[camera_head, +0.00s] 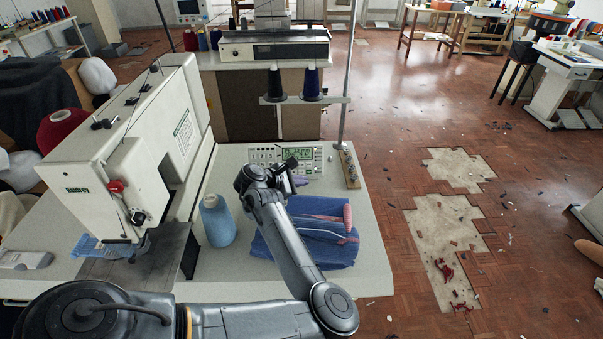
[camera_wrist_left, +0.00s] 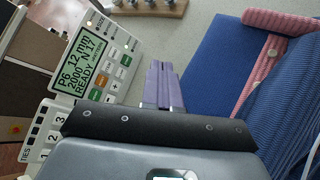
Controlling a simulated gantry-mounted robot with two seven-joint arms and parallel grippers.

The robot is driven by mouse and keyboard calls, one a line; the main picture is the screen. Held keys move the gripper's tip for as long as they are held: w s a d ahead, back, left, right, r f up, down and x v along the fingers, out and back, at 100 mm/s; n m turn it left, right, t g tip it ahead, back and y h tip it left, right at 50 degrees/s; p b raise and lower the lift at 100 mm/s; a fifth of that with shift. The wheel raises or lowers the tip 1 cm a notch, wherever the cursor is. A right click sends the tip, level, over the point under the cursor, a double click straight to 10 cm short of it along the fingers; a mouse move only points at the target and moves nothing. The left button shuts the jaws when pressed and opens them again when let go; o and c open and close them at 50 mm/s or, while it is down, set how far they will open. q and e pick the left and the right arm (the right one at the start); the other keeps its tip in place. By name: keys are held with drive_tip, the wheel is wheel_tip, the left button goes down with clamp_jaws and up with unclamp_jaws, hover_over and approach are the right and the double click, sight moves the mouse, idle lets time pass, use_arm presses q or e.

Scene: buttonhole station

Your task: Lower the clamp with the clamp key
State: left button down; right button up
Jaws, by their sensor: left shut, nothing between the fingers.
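The control panel (camera_head: 286,158) stands at the back of the sewing table. In the left wrist view, the panel (camera_wrist_left: 110,68) has a green display (camera_wrist_left: 82,62) reading "READY", an orange key, a green key and several white keys. I cannot tell which one is the clamp key. My left gripper (camera_head: 299,181) is just in front of the panel; its purple fingers (camera_wrist_left: 159,84) are shut and empty, apart from the keys in the left wrist view. The buttonhole machine (camera_head: 130,165) stands at left, with light-blue fabric (camera_head: 88,246) by its sewing head. The clamp's height is unclear. My right gripper is not in view.
A light-blue thread cone (camera_head: 217,221) stands left of my left forearm. Folded blue cloth with pink trim (camera_head: 325,230) lies right of and beneath it. A small wooden rack (camera_head: 348,169) stands right of the panel. A thread stand pole (camera_head: 347,80) rises behind.

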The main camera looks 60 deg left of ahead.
sight(301, 172)
use_arm(q)
drive_tip(key=a+f+b, duration=0.1)
drive_tip(key=w+a+f+b, duration=0.1)
drive_tip(key=a, duration=0.1)
drive_tip(key=w+a+f+b, duration=0.1)
drive_tip(key=shift+w+a+f+b, duration=0.1)
drive_tip(key=shift+w+a+b, duration=0.15)
drive_tip(key=shift+a+b, duration=0.1)
drive_tip(key=shift+w+a+f+b, duration=0.15)
drive_tip(key=shift+w+a+f, duration=0.1)
drive_tip(key=shift+a, duration=0.2)
drive_tip(key=shift+w+a+f+b, duration=0.15)
drive_tip(key=shift+w+a, duration=0.1)
drive_tip(key=shift+a, duration=0.2)
drive_tip(key=shift+w+a, duration=0.1)
idle(0.8)
drive_tip(key=shift+a+f, duration=0.1)
idle(0.5)
drive_tip(key=shift+w+a+f, duration=0.1)
drive_tip(key=shift+w+a, duration=0.05)
drive_tip(key=shift+a, duration=0.1)
idle(0.6)
